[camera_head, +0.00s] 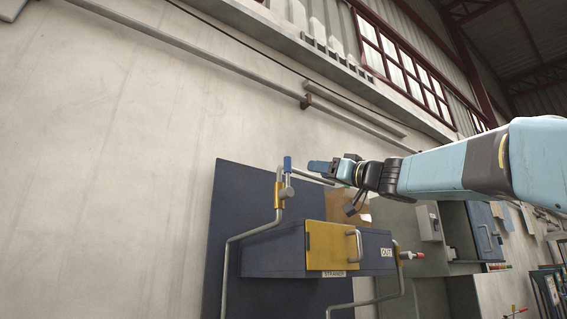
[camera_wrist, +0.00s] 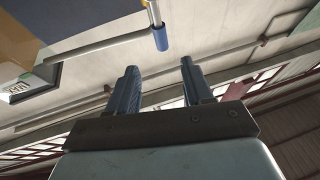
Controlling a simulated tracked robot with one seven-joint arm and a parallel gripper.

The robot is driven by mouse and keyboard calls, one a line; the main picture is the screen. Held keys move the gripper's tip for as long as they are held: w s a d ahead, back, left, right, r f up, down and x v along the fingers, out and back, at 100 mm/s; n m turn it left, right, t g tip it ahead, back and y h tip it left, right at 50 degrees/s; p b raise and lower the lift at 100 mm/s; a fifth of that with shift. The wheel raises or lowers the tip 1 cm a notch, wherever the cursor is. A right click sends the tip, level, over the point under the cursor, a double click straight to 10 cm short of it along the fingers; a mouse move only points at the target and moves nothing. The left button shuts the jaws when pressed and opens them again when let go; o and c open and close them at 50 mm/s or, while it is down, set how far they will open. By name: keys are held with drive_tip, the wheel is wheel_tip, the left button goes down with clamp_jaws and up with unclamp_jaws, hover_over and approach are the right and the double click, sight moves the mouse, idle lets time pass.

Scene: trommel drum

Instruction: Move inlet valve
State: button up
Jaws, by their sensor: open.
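A gap shows between fingertips and grip.
A dark blue box with a yellow door (camera_head: 327,246) and a STRAINER label sits below on the panel (camera_head: 228,195). Grey cabinets stand farther right. The wall to the left is clear.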

sight(290, 164)
drive_tip(key=x, duration=1.3)
drive_tip(key=shift+w+a+r, duration=0.2)
drive_tip(key=shift+a+r, duration=0.1)
clamp_jaws()
